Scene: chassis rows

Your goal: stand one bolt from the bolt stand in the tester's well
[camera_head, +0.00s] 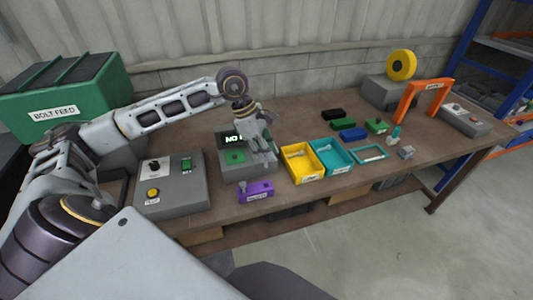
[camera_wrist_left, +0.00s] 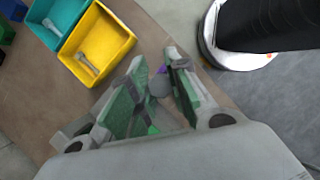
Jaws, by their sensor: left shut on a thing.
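My left gripper (camera_head: 266,154) is shut on a grey bolt (camera_wrist_left: 159,86). Its rounded end shows between the green-padded fingers in the left wrist view; the rest is hidden. The purple bolt stand (camera_head: 258,191) is at the table's front edge, below the gripper in the picture, with one grey bolt upright at its left end. Bits of purple show behind the fingers in the wrist view. The grey tester (camera_head: 228,163), with a screen reading "NO" and a green patch, is just left of the gripper. I cannot make out its well. My right gripper is not in view.
A yellow bin (camera_head: 291,174) and a teal bin (camera_head: 344,170) stand right of the gripper; each holds a bolt in the wrist view. A grey control box (camera_head: 170,200) is at left.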

